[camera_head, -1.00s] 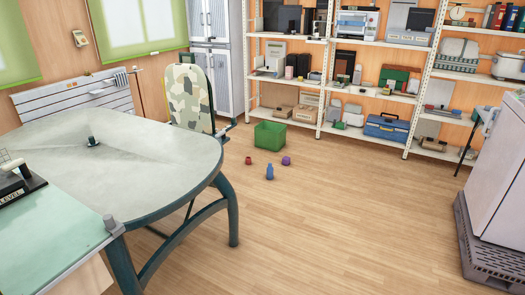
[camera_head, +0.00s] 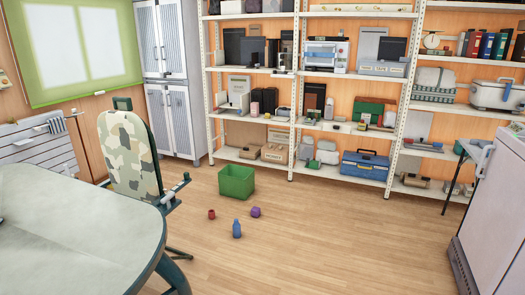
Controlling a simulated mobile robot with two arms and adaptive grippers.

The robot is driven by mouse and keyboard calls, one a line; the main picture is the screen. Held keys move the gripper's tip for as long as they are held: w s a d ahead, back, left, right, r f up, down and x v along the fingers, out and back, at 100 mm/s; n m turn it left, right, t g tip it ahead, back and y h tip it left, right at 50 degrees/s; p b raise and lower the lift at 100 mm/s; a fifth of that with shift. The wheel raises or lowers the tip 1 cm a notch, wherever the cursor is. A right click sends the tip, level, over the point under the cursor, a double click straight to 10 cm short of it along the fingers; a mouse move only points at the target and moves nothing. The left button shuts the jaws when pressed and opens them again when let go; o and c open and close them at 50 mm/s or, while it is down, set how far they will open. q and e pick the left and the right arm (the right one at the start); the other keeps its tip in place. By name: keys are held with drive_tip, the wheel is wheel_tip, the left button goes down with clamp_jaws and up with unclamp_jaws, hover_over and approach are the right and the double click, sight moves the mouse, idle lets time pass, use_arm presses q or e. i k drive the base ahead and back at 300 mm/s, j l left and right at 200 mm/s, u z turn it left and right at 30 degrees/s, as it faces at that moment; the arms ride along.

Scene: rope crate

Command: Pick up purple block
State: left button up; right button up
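The small purple block (camera_head: 256,212) lies on the wooden floor in the middle of the room. A small red object (camera_head: 211,214) lies to its left, and a blue bottle-like object (camera_head: 237,228) stands nearer to me. A green crate (camera_head: 236,181) stands on the floor just behind them; its inside is mostly hidden by its front wall. Neither of my grippers shows in the head view.
Shelves (camera_head: 335,175) line the back wall. A white appliance (camera_head: 492,205) stands at right. The floor right of the block is open.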

sight(255, 211)
drive_tip(key=i+z, duration=0.15)
drive_tip(key=i, duration=1.8)
